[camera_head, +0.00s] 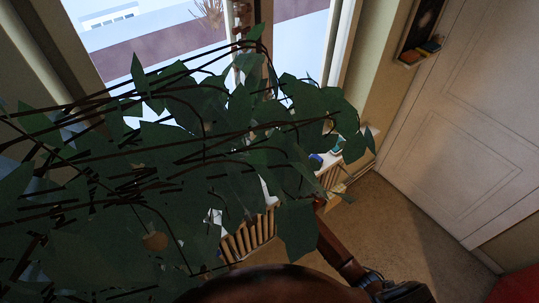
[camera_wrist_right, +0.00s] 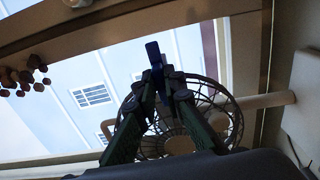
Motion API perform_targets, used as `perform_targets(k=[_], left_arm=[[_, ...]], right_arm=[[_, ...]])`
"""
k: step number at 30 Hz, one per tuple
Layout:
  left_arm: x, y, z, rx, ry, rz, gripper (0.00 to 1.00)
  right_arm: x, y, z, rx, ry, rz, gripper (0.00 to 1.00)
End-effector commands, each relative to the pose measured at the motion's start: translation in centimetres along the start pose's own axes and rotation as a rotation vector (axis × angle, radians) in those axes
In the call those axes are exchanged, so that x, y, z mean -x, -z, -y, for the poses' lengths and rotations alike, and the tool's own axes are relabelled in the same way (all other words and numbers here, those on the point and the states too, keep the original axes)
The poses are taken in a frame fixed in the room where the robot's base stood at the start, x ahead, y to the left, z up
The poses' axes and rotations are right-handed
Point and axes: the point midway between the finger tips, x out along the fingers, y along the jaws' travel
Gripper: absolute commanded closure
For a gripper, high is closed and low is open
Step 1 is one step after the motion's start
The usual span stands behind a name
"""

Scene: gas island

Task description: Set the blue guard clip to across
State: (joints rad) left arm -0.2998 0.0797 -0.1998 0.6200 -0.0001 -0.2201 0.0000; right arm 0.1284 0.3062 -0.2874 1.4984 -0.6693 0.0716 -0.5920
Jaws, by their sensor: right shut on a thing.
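In the right wrist view, the blue guard clip (camera_wrist_right: 153,51) is a narrow dark-blue bar that points up past my fingertips. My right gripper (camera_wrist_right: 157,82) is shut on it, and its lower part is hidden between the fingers. The clip looks nearly upright in this view, with a slight tilt. Behind the fingers is a round wire guard (camera_wrist_right: 238,112), like a fan's. Whether the clip touches the guard cannot be told. The clip and guard cannot be made out in the head view, where leaves cover much of the middle. My left gripper is not in view.
A large leafy plant (camera_head: 215,130) fills the left and centre of the head view before the window. A radiator (camera_head: 250,235) stands below it. A white door (camera_head: 465,110) is at right. Bare floor (camera_head: 395,215) is open before it. A pale pipe (camera_wrist_right: 265,101) runs beside the guard.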

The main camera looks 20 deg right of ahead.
Motion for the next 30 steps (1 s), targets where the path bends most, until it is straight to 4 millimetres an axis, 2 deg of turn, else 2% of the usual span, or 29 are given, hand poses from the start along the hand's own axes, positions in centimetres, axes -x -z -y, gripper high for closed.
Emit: perform_targets(k=[17, 18, 24, 26, 30], left_arm=[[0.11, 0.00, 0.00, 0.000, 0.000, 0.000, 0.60], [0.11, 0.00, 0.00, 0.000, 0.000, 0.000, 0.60], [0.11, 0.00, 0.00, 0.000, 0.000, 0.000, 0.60], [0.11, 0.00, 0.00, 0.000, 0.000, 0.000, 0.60], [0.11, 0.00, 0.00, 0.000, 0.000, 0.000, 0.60]], right_arm=[[0.00, -0.10, 0.00, -0.036, 0.000, 0.002, 1.00], [0.00, -0.10, 0.00, -0.036, 0.000, 0.002, 0.90], [-0.01, -0.05, 0.01, -0.035, 0.000, 0.001, 0.76], [-0.02, -0.03, 0.02, -0.034, 0.000, 0.000, 0.73], [-0.02, -0.01, 0.02, -0.034, 0.000, 0.000, 0.73]])
